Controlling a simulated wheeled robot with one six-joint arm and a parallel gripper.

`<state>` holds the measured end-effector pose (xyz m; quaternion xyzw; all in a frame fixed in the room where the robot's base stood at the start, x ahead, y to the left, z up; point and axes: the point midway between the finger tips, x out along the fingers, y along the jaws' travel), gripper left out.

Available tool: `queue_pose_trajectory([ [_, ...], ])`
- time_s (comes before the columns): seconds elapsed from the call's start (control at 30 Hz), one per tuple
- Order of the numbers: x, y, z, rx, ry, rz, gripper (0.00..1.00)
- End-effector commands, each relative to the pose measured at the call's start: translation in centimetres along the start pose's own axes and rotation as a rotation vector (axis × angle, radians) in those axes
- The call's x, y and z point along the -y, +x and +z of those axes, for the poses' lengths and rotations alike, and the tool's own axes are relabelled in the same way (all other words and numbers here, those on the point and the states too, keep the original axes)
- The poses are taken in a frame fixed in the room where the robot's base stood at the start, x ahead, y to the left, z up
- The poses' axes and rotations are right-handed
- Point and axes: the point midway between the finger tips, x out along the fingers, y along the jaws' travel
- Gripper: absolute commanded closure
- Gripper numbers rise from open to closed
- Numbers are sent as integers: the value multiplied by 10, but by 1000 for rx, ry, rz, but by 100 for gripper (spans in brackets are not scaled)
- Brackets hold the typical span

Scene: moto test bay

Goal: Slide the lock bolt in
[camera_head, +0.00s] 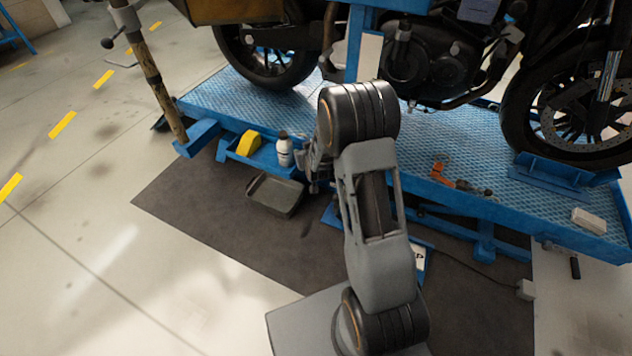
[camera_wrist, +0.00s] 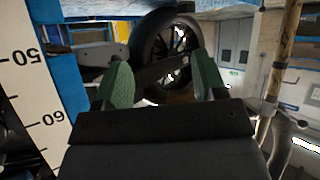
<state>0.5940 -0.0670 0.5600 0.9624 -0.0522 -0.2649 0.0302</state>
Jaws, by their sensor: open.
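My gripper (camera_wrist: 163,80) is open in the wrist view, its two green-padded fingers apart with nothing between them. A blue post (camera_wrist: 72,75) with a white scale plate (camera_wrist: 22,80) stands to the left of the fingers. A grey bar-like part (camera_wrist: 100,54) with a dark end sits by the post, just behind the left finger; I cannot tell if it is the lock bolt. In the head view the post (camera_head: 354,45) rises behind my arm, with the scale plate (camera_head: 370,57) on it. My arm hides most of my gripper there.
A blue lift platform (camera_head: 230,97) carries a motorcycle (camera_head: 440,65). A white bottle (camera_head: 284,152) and a yellow block (camera_head: 248,143) sit on a side tray. A dark drain pan (camera_head: 274,194) lies on the floor mat. An orange-handled tool (camera_head: 442,174) lies on the platform.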

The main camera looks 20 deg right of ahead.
Motion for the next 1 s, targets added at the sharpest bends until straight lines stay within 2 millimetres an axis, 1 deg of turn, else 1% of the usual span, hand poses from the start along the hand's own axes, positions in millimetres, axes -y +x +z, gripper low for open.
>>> queue_pose_trajectory([
  [0.03,-3,30,38,-44,-2,19,36],
  [0.07,-5,42,51,-81,-5,30,36],
  [0.1,-7,56,68,-128,-10,44,36],
  [0.17,-10,72,94,-195,-17,66,36],
  [0.2,-13,81,111,-236,-22,80,36],
  [0.3,-16,95,148,-328,-34,112,36],
  [0.4,-18,101,180,-399,-45,138,36],
  [0.5,-20,102,202,-453,-54,158,36],
  [0.6,-21,103,216,-487,-60,171,36],
  [0.73,-22,108,221,-510,-64,179,36],
  [0.87,-25,124,213,-518,-65,180,36],
  [1.0,-29,148,200,-517,-65,179,36],
])
